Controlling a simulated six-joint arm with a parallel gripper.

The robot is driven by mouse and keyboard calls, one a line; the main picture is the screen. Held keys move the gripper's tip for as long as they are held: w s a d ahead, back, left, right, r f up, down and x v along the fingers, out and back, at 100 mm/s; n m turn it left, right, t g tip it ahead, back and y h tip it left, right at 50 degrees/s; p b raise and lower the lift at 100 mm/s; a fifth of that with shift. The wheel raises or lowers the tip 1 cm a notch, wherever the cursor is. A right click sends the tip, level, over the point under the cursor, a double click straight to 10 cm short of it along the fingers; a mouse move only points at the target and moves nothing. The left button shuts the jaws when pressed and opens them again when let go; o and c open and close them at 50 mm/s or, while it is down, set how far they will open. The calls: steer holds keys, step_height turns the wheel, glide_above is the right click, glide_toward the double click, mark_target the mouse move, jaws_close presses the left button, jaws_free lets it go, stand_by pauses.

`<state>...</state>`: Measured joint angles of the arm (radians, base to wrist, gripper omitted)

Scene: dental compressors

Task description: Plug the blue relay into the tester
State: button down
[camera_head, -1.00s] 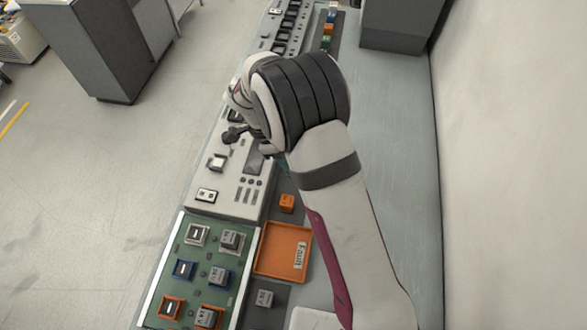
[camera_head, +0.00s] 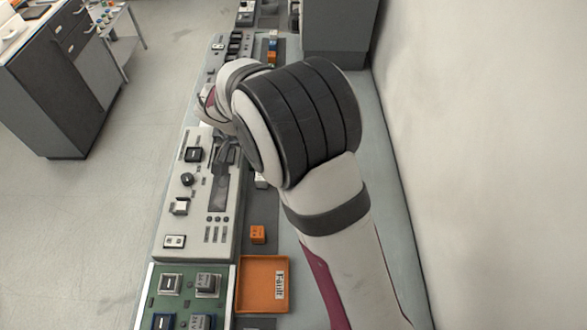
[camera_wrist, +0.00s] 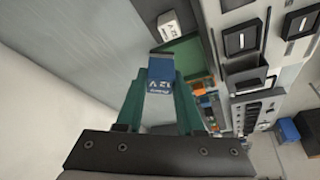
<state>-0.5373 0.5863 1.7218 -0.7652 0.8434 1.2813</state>
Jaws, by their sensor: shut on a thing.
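My gripper (camera_wrist: 160,92) is shut on the blue relay (camera_wrist: 160,71), whose printed blue top and pale side show between the green fingers in the wrist view. In the head view my arm hides the relay and most of the gripper. The tester is the long light panel (camera_head: 168,223) at centre left, with black sockets, a knob and a display. In the wrist view the tester (camera_wrist: 228,5) runs down the right side, with a black socket (camera_wrist: 240,40) to the right of the relay. The relay is apart from that socket.
An orange tray (camera_head: 240,285) marked "Fault" lies at the near end, with an orange relay (camera_head: 257,235) beyond it. A white relay (camera_head: 261,181) stands beside the tester, partly hidden by my arm. A green board (camera_head: 185,309) is at lower left. A wall (camera_head: 480,150) bounds the right.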

steer(key=w+a+n+y, duration=0.1)
steer(key=a+n, duration=0.2)
steer(key=n, duration=0.1)
steer(key=w+a+n+y, duration=0.2)
steer(key=a+n, duration=0.1)
steer(key=w+a+n+y, duration=0.1)
steer(key=w+a+n, duration=0.1)
steer(key=a+n, duration=0.1)
steer(key=shift+a+n+y, duration=0.3)
steer(key=shift+a+n, duration=0.1)
steer(key=shift+n, duration=0.4)
steer(key=w+a+r+n+g+y, duration=0.1)
steer(key=w+a+n+g+y, duration=0.15)
steer(key=a+n, duration=0.8)
steer(key=n+g, duration=0.1)
steer(key=n, duration=0.2)
glide_above(187, 154)
steer(key=d, duration=0.2)
steer(key=shift+m, duration=0.25)
steer(key=shift+a+f, duration=0.15)
steer(key=shift+f, duration=2.25)
steer(key=shift+f, duration=0.2)
steer(key=shift+f, duration=0.3)
steer(key=shift+f, duration=0.4)
steer(key=shift+c, duration=2.2)
jaws_free()
